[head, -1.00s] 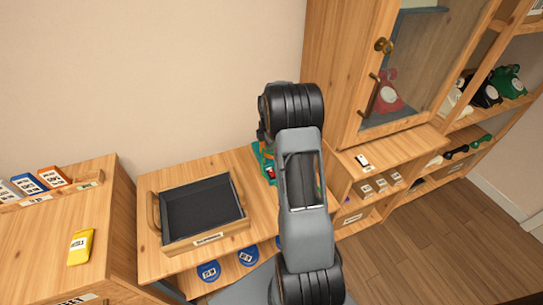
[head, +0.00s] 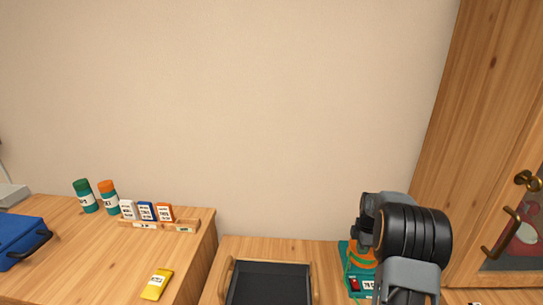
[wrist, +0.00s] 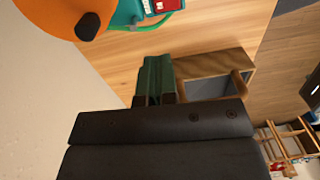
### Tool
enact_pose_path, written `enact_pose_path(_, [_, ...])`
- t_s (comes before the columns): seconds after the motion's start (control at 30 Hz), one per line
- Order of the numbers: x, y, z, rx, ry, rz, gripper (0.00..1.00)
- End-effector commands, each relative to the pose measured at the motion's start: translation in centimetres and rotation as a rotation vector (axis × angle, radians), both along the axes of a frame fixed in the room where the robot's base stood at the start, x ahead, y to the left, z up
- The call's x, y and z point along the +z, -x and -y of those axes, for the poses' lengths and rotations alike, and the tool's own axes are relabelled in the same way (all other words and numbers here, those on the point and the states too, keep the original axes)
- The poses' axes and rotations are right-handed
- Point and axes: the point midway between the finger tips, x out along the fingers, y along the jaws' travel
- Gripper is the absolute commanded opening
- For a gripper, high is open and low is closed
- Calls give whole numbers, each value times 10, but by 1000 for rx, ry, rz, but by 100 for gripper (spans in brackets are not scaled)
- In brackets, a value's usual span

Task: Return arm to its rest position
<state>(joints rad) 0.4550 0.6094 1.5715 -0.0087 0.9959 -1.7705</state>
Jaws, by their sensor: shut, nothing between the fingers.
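My arm shows at the right of the head view, with a black joint and grey links in front of the lower counter. My gripper (wrist: 157,64) is in the middle of the wrist view, its two fingers together and empty. It is apart from the teal device (wrist: 124,17) with an orange rounded part (wrist: 62,14) at the upper left. In the head view the teal device (head: 345,250) stands on the counter, partly hidden behind my arm. The gripper's fingertips cannot be made out there.
A black tray (head: 268,284) with wooden handles is on the counter (head: 328,262). A wooden cabinet (head: 455,150) rises close on the right. On the left desk are a yellow packet (head: 157,284), small boxes in a rack (head: 187,226), two bottles and a blue case (head: 18,240). The wall above is bare.

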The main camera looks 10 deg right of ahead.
Motion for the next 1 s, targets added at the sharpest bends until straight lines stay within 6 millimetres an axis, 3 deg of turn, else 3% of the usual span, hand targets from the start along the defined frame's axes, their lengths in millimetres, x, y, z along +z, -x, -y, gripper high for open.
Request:
enact_pose_path(0.17, [-4, 3, -1, -237, 6, -8, 0])
enact_pose_path(0.27, [-17, 21, -11, -472, 4, -53, 0])
enact_pose_path(0.33, [-11, 35, -22, -646, 13, -65, 0])
enact_pose_path(0.5, [29, 70, -68, -1028, 38, -48, 0])
enact_pose_path(0.7, [80, 118, -128, -1336, 30, 24, 0])
enact_pose_path(1.0, [130, 183, -190, -1446, -63, 153, 0])
